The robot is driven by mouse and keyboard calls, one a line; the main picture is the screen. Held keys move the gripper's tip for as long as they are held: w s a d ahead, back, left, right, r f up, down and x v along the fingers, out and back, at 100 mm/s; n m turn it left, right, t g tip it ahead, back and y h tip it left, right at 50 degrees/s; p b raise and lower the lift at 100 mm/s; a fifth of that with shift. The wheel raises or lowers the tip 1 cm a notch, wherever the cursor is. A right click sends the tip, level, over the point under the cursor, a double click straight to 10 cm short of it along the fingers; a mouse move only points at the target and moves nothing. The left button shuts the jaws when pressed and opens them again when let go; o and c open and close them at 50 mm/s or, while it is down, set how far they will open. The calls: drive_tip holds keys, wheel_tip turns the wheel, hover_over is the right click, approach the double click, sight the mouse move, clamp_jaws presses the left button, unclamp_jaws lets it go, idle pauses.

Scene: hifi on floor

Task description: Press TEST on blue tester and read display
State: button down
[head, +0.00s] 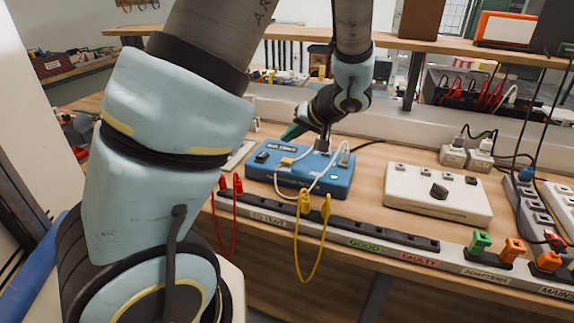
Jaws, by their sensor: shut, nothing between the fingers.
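The blue tester (328,184) sits on the wooden bench in the middle of the head view. A dark label with light lettering lies on its top at the left, too small to read surely. A small yellowish part, dark knobs and white cables are also on its top. I cannot make out which part is TEST, or any display reading. My gripper (322,145) is shut and empty, pointing down at the tester's back edge. I cannot tell whether its tips touch the tester. My wrist hides what lies just behind.
A white box with a dark knob (438,196) stands right of the tester. Labelled rail (395,246), yellow (312,250) and red leads, and coloured plugs line the front edge. Power strips (536,207) stand at the right. A shelf (450,45) crosses behind. Bare bench lies between tester and white box.

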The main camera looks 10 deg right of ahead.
sight(289, 162)
wheel_tip(289, 162, down, 4)
drive_tip(key=b, duration=0.3)
drive_tip(key=shift+r, duration=0.1)
drive_tip(key=shift+f+b, duration=0.85)
drive_tip(key=shift+b, duration=0.85)
idle(2.1)
drive_tip(key=shift+r, duration=0.1)
idle(0.3)
drive_tip(key=shift+r+p, duration=0.3)
drive_tip(key=shift+r, duration=0.45)
drive_tip(key=shift+r+p, duration=1.2)
drive_tip(key=shift+r, duration=1.35)
drive_tip(key=shift+s+d, duration=0.1)
